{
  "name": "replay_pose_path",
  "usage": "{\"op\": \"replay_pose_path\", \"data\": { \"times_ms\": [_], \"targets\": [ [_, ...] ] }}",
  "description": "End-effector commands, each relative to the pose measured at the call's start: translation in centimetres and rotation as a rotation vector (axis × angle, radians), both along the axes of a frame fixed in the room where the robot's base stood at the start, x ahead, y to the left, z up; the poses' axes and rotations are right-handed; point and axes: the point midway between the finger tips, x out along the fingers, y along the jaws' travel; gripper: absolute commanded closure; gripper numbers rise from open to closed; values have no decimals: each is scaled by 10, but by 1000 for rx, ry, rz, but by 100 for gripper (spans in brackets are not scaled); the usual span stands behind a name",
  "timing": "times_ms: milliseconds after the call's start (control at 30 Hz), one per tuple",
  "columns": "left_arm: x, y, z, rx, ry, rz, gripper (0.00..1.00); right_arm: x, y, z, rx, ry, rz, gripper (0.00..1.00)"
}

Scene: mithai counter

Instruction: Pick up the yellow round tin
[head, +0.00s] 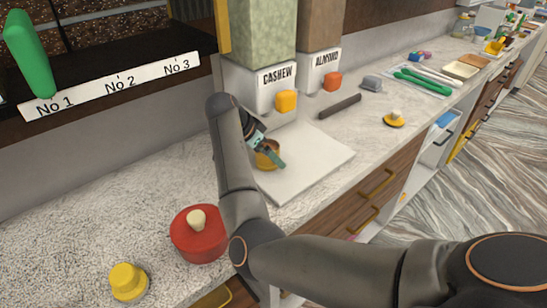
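A golden-yellow round thing (267,161), which may be the yellow round tin, is on the white board in the middle of the counter. My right gripper (275,156) is right at it, with a teal finger across its near side. My forearm and the finger hide part of both, so I cannot tell whether the gripper is shut on it. Another yellow round piece (128,283), stepped with a narrower top, stands on the counter at the front left, away from the gripper. My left gripper is not in view.
The white board (318,160) has bare room to the right. A red lidded pot (197,236) stands beside my arm. The cashew (276,88) and almond (322,73) dispensers stand behind, with a dark bar (340,106) and a yellow knobbed piece (394,120) further right.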

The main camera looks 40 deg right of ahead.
Motion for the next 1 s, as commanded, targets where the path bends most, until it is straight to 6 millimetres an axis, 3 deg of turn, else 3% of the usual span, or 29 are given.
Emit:
{"op": "replay_pose_path", "data": {
  "times_ms": [333,1000],
  "targets": [
    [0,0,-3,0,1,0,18,0,3,-1,1,0,0,1],
    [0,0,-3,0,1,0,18,0,3,-2,0,0,-1,76]
  ]
}}
